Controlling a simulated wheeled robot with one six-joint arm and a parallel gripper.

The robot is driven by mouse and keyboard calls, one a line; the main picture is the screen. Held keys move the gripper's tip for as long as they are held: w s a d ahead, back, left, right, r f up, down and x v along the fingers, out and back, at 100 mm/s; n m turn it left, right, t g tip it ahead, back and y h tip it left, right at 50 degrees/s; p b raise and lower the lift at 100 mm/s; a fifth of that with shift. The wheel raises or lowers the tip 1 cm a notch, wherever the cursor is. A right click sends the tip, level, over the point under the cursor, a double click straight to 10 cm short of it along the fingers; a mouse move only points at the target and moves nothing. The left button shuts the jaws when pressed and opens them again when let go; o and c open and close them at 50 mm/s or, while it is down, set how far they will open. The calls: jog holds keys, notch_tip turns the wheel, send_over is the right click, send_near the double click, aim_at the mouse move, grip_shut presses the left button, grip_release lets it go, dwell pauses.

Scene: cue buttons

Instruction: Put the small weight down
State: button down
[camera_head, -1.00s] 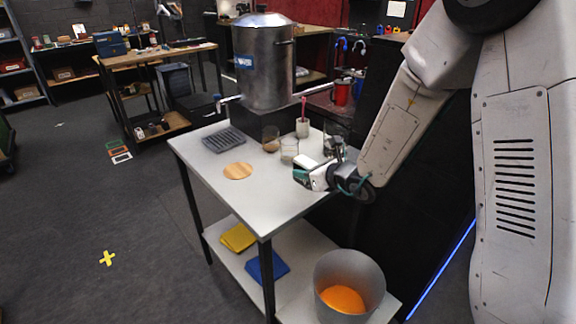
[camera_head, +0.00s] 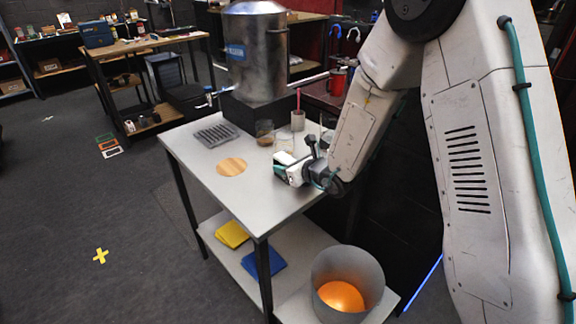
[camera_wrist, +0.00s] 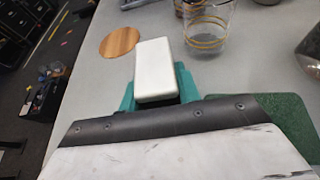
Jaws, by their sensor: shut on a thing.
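My gripper (camera_head: 281,170) is over the front right part of the grey table (camera_head: 215,195). In the wrist view its teal fingers (camera_wrist: 158,92) are shut around a plain white block (camera_wrist: 154,66), which I take to be the small weight. The block also shows as a pale shape at the gripper in the head view (camera_head: 285,157). The block's underside is hidden, and I cannot tell whether it touches the tabletop. A round wooden disc (camera_head: 232,167) lies flat on the table, left of the gripper and apart from it; it also shows in the wrist view (camera_wrist: 119,42).
Glasses (camera_head: 265,133) and a pale cup (camera_head: 298,121) stand behind my gripper. A dark ridged tray (camera_head: 215,133) lies at the back left, near a large metal urn (camera_head: 256,55). A grey bin (camera_head: 347,270) is below right. The table's front left is clear.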

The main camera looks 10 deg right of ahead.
dwell(0.3)
jog(key=c, duration=1)
grip_release()
jog(key=shift+r, duration=0.1)
jog(key=shift+s+d+r, duration=0.15)
jog(key=shift+s+d, duration=0.05)
jog(key=shift+s, duration=0.05)
jog(key=v, duration=1.1)
jog(key=shift+s, duration=0.2)
